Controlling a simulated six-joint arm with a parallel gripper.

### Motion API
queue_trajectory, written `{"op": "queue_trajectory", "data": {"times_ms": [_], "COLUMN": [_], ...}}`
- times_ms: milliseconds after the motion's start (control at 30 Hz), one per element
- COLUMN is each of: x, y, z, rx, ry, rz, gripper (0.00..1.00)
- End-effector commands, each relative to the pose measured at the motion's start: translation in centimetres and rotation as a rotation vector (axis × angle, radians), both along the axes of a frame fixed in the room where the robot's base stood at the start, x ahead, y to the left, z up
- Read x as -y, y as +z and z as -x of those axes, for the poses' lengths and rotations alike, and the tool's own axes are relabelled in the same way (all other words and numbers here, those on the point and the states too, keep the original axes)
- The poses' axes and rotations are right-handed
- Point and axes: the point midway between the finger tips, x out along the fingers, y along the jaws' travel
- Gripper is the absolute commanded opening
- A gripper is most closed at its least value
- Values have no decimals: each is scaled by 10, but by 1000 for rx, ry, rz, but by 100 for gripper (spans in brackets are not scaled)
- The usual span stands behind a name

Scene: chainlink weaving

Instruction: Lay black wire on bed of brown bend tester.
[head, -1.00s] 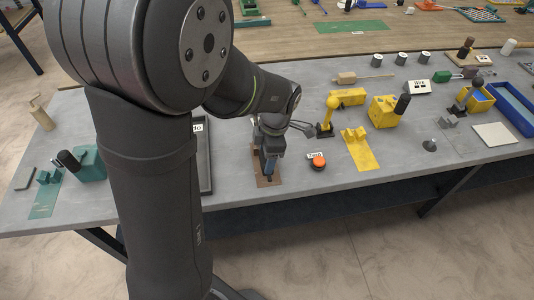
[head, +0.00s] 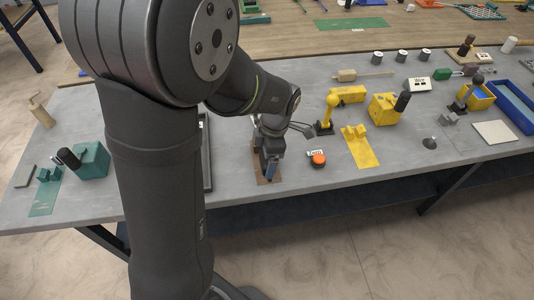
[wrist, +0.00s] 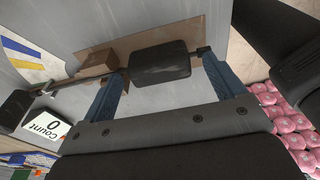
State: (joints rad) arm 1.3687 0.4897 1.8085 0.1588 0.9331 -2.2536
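In the head view my gripper (head: 270,166) hangs low over a brown plate (head: 262,181), which it largely covers. In the wrist view its two blue fingers (wrist: 163,66) are wide apart. A thick black cylinder on a thin dark rod (wrist: 160,62) shows between the fingertips, with a gap beside the right one. The brown bend tester's plate (wrist: 185,33) and a brown block (wrist: 96,62) lie beyond, the block left of the cylinder. I cannot make out a separate black wire, nor tell whether the dark rod is one.
An orange button (head: 319,158) is close right of my gripper, with a yellow plate (head: 360,146) and a yellow lever (head: 330,115) beyond. A black-rimmed tray (head: 207,165) is on the left.

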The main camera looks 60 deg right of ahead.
Motion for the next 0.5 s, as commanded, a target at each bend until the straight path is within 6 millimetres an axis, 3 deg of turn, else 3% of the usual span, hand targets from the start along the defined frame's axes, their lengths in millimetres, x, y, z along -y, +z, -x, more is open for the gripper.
{"op": "queue_trajectory", "data": {"times_ms": [267, 500], "x": [2, 7], "y": [9, 56], "z": [1, 6], "rx": [1, 2], "ry": [0, -1], "rz": [2, 6], "gripper": [89, 89]}}
